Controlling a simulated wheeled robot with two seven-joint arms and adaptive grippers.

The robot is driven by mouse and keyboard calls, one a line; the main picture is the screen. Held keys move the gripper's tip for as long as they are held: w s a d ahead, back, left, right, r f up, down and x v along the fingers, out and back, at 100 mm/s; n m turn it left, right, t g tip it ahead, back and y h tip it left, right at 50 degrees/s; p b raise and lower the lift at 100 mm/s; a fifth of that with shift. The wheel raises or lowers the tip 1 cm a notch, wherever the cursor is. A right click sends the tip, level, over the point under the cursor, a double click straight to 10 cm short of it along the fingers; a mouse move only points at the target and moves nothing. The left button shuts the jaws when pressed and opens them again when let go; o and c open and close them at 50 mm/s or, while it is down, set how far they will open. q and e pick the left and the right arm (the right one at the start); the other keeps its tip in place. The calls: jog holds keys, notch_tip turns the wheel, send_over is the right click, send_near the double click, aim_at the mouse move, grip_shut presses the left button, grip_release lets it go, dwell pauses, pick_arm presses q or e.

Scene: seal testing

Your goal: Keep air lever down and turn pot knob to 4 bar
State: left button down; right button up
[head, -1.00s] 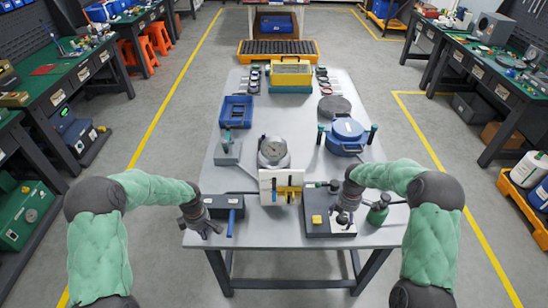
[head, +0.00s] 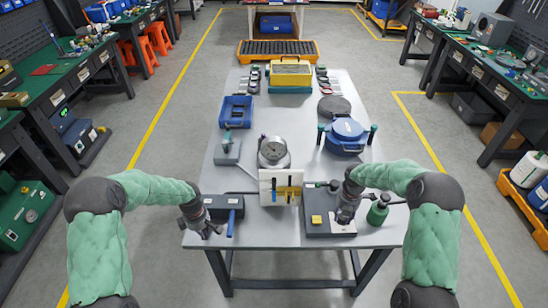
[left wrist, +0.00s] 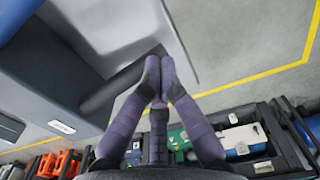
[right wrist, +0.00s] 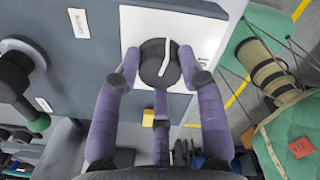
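A dark round pot knob (right wrist: 151,64) with a white pointer line sits on a white plate (right wrist: 200,25), on a grey box (head: 318,229) with a yellow button (head: 317,219). My right gripper (right wrist: 159,77) is over the knob, its fingers on either side, apparently with small gaps. A grey box (head: 217,205) at the table's front left carries a blue lever handle (head: 231,222). My left gripper (head: 206,232) is just left of the handle. In the left wrist view its fingertips (left wrist: 159,65) are together beside a dark bar; no held object shows.
A round gauge (head: 273,151) stands behind a white panel (head: 269,190) with yellow and dark columns between the boxes. A green bottle (head: 378,213) stands right of my right gripper. A blue pot (head: 347,135) and a blue bin (head: 235,112) are farther back.

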jog(key=m, duration=1.1)
jog(key=shift+m, duration=0.3)
jog(key=m, duration=0.3)
jog(key=shift+s+f+m, duration=0.1)
jog(key=shift+m, duration=0.3)
jog(key=o, duration=1.4)
jog(key=shift+c, duration=0.2)
